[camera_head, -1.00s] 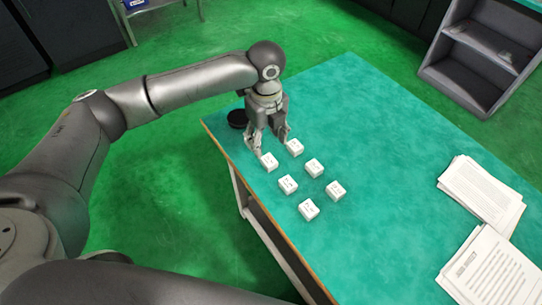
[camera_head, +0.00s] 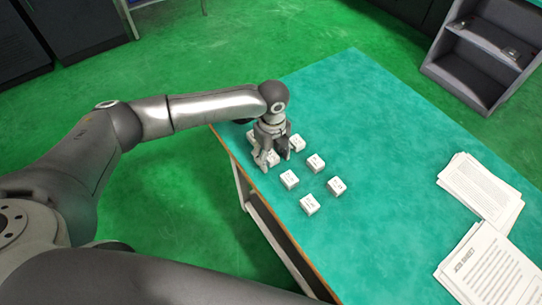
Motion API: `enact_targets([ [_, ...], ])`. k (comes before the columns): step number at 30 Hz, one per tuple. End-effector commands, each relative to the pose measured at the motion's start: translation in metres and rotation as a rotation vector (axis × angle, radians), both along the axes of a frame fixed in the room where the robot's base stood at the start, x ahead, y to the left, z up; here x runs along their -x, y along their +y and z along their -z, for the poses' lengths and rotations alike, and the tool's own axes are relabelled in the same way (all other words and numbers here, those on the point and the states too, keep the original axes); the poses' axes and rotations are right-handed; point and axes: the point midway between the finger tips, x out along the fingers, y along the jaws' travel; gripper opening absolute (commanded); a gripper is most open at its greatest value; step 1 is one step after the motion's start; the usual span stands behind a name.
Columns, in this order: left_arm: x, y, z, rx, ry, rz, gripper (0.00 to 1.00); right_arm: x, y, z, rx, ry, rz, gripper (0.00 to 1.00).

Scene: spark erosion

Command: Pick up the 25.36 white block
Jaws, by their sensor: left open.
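Several small white blocks with dark printed marks stand in two rows on the green table (camera_head: 400,150). The marks are too small to read, so I cannot tell which block is 25.36. One block (camera_head: 273,159) is between or just behind the fingers of my left gripper (camera_head: 274,160), which points down, open, low over the table. Other blocks are the far one (camera_head: 297,142), the middle right one (camera_head: 316,162), the near right one (camera_head: 337,186), the middle left one (camera_head: 289,179) and the near left one (camera_head: 310,204). My right gripper is out of view.
Two paper stacks (camera_head: 480,190) (camera_head: 490,268) lie at the table's right. The table's left edge (camera_head: 265,205) runs close to the blocks. A grey shelf unit (camera_head: 482,55) stands beyond the table. The table's middle is clear.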

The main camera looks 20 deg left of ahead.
Motion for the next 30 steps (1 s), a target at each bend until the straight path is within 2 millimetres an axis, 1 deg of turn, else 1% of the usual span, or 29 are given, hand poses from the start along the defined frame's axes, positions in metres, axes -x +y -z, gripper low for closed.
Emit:
enact_targets([
  [1,0.000,0.000,0.000,0.000,0.000,0.000,0.54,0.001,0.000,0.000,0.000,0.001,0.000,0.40],
  [2,0.000,0.000,0.000,0.000,0.000,0.000,0.50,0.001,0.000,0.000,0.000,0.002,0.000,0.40],
  [12,0.000,0.000,-0.001,0.000,0.000,0.000,0.07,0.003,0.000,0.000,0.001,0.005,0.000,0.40],
  [14,0.000,0.000,-0.001,0.000,0.000,0.000,0.00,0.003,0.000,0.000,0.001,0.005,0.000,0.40],
  [23,-0.001,0.000,-0.003,0.000,-0.001,0.000,0.00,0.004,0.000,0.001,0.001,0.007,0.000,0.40],
  [26,-0.001,0.000,-0.009,0.000,-0.002,0.000,0.00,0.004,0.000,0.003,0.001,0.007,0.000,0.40],
  [29,-0.002,0.000,-0.019,0.001,-0.004,0.000,0.00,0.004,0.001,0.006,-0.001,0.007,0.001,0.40],
  [30,-0.002,0.000,-0.026,0.002,-0.006,0.000,0.00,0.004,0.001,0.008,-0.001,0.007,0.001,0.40],
])
